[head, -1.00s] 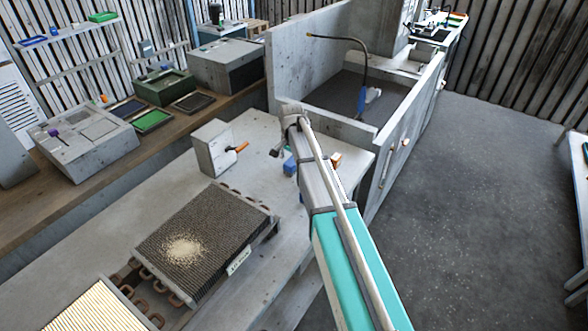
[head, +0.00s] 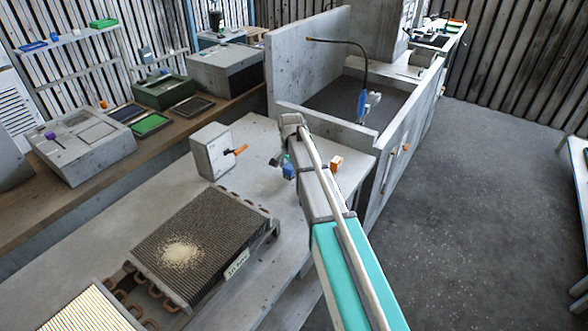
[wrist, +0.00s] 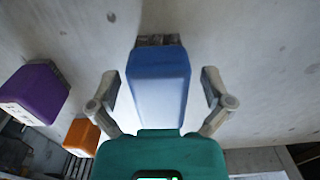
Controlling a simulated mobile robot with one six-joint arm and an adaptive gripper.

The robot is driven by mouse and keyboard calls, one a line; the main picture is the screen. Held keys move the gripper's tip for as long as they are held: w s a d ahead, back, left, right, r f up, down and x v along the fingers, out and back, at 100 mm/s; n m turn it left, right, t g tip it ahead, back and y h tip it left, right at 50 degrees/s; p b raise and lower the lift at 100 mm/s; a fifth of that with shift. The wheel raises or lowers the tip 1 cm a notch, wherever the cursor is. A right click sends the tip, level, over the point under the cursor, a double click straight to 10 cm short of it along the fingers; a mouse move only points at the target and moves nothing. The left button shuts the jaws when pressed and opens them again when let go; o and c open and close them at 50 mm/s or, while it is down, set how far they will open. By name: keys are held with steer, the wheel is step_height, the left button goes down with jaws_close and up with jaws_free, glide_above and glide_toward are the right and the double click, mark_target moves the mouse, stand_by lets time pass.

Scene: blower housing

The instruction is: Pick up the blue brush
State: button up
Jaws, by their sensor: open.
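The blue brush (wrist: 158,85) stands out in the middle of the wrist view, a blue block with a dark bristle-like end at the top. In the head view the blue brush (head: 289,171) is a small blue patch on the grey bench, partly hidden by my arm. My gripper (wrist: 160,88) is open, with one finger on each side of the brush and visible gaps between. In the head view my gripper (head: 280,160) is small, close by the brush. I cannot tell exactly how deep the brush sits between the fingers.
A purple block (wrist: 36,90) and an orange block (wrist: 82,137) lie left of the brush in the wrist view. The orange block (head: 336,163) is right of my arm in the head view. A grey box (head: 211,152) and a finned coil (head: 205,245) stand on the bench.

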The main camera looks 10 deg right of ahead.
steer(key=c, duration=1.3)
steer(key=shift+r, duration=0.1)
step_height(320, 180, up, 2)
steer(key=p, duration=0.2)
steer(key=shift+r+p, duration=0.25)
steer(key=shift+p, duration=0.1)
steer(key=shift+s+r+p, duration=1.7)
steer(key=shift+s, duration=0.65)
steer(key=shift+s+r+p, duration=1.75)
steer(key=shift+s, duration=0.55)
steer(key=shift+s+r+p, duration=1.7)
steer(key=shift+s, duration=0.65)
